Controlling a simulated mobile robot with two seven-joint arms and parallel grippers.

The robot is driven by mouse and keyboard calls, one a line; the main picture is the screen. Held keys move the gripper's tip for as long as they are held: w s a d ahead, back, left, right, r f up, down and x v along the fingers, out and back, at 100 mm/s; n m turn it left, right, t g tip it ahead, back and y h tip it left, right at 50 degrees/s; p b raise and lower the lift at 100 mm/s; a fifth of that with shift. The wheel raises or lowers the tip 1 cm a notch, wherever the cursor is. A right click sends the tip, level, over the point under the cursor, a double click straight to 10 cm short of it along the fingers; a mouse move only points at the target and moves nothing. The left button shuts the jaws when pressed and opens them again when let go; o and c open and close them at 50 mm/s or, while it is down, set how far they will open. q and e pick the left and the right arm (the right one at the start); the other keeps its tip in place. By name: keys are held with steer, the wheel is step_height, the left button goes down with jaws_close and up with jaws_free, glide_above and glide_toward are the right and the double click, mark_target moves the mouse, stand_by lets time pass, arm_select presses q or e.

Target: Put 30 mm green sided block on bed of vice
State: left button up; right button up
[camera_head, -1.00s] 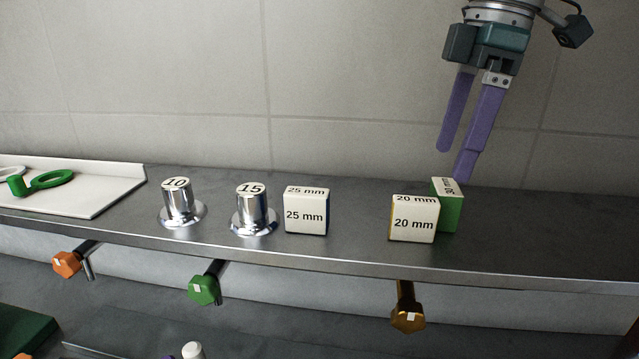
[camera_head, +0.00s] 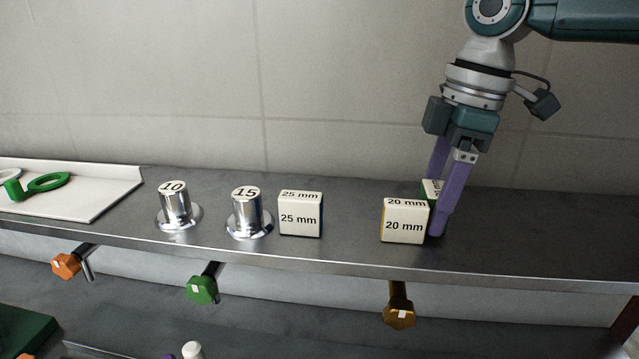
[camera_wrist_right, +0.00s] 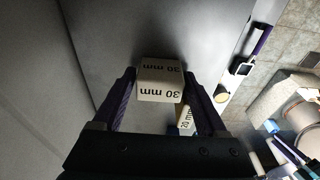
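The 30 mm block (camera_head: 432,188) with green sides stands on the shelf (camera_head: 540,235), mostly hidden behind the 20 mm block (camera_head: 404,221) and a purple finger. In the wrist view the 30 mm block (camera_wrist_right: 160,82) shows its white labelled faces between my two fingers. My right gripper (camera_head: 436,206) is lowered around it, one finger on each side. It looks open, with narrow gaps beside the block in the wrist view (camera_wrist_right: 160,76). My left gripper is not in view. I cannot make out the vice.
The 20 mm block stands very close to the near finger. A 25 mm block (camera_head: 301,214) and metal weights marked 15 (camera_head: 247,214) and 10 (camera_head: 175,208) stand further left. A white tray (camera_head: 100,188) holds green parts. Coloured knobs stick out below the shelf edge. The shelf's right end is clear.

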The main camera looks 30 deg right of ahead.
jaws_close()
stand_by(0.4)
